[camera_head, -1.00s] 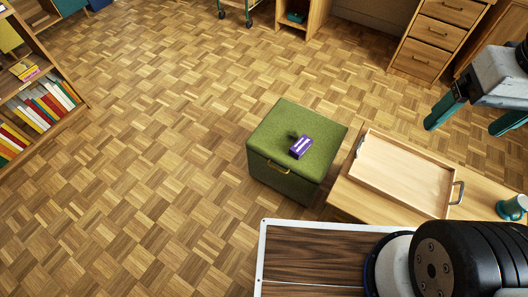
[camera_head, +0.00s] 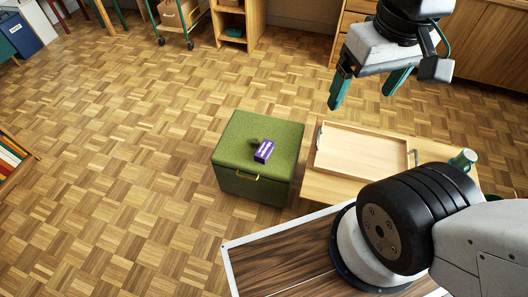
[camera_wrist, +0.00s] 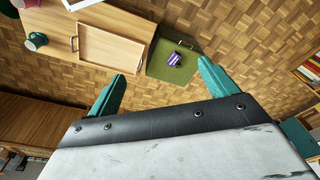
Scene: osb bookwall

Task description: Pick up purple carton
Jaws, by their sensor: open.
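The purple carton (camera_head: 264,151) lies on top of the green fabric box (camera_head: 228,157), toward the right of its lid. In the wrist view the carton (camera_wrist: 175,59) shows between and beyond the two fingertips, on the green top (camera_wrist: 160,68). My gripper (camera_head: 366,93) is open and empty, with teal fingers. In the head view it hangs above and to the right of the carton, clearly apart from it. A small dark patch lies on the lid just left of the carton.
A wooden tray (camera_head: 362,155) with metal handles sits on a low wooden table (camera_head: 318,188) just right of the green box. A teal mug (camera_head: 463,159) stands at the table's right end. The parquet floor (camera_head: 120,160) left of the box is clear.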

